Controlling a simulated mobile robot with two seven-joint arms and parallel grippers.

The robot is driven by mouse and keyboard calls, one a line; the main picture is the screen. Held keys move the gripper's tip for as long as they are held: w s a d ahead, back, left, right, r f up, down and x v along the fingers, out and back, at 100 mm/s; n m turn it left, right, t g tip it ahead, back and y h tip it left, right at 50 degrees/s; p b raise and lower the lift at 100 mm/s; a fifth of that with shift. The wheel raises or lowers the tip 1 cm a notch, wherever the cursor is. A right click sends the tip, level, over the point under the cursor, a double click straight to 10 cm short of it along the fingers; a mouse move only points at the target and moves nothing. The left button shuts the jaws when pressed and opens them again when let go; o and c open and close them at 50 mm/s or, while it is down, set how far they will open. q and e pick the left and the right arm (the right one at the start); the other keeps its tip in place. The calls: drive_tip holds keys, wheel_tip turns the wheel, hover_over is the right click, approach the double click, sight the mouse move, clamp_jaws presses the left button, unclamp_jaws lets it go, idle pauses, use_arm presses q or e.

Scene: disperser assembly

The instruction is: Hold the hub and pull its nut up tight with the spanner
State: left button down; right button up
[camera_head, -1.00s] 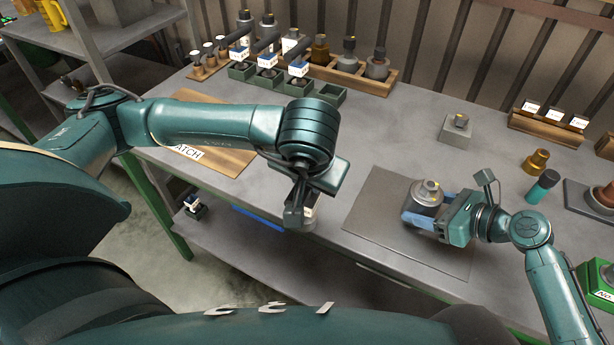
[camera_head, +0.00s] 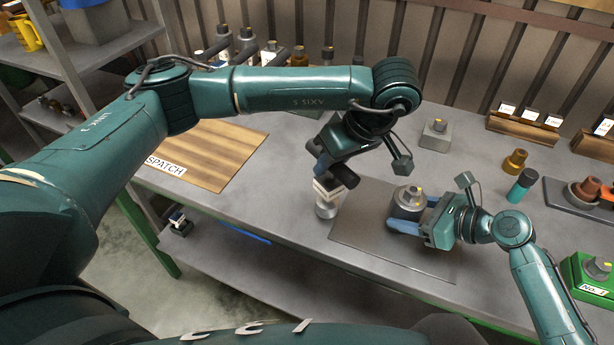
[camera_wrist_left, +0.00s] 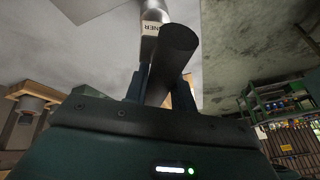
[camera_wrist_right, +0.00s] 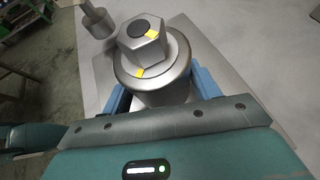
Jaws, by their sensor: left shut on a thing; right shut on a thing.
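The hub (camera_head: 407,205) is a grey metal cylinder standing upright on the dark mat. My right gripper (camera_head: 412,214) is shut around it with blue fingers. In the right wrist view, the hub (camera_wrist_right: 165,92) carries a hexagonal nut (camera_wrist_right: 143,44) on top. Yellow marks on nut and flange do not line up. My left gripper (camera_head: 333,172) is shut on the spanner (camera_head: 327,209), which has a dark handle, white label and metal socket end pointing down. It is left of the hub, apart from it. The spanner also shows in the left wrist view (camera_wrist_left: 177,48).
The mat (camera_head: 375,250) lies near the bench's front edge. A wooden dispatch board (camera_head: 205,150) is at left. A grey block with a nut (camera_head: 435,132), a brass part (camera_head: 515,161), a teal-bodied cylinder (camera_head: 521,186) and a green No. 1 block (camera_head: 592,275) stand around.

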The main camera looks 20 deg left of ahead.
use_arm(q)
drive_tip(key=w+d+r+m+t+h, duration=0.1)
drive_tip(key=w+d+r+m+h, duration=0.1)
drive_tip(key=d+r+m+h, duration=0.2)
drive_tip(key=w+d+r+m+t+h, duration=0.2)
drive_tip(key=d+m, duration=0.9)
drive_tip(key=m, duration=0.9)
wheel_tip(320, 180, up, 4)
drive_tip(key=shift+w+f+h, duration=0.15)
drive_tip(key=shift+w+h, duration=0.3)
drive_tip(key=shift+h, duration=0.65)
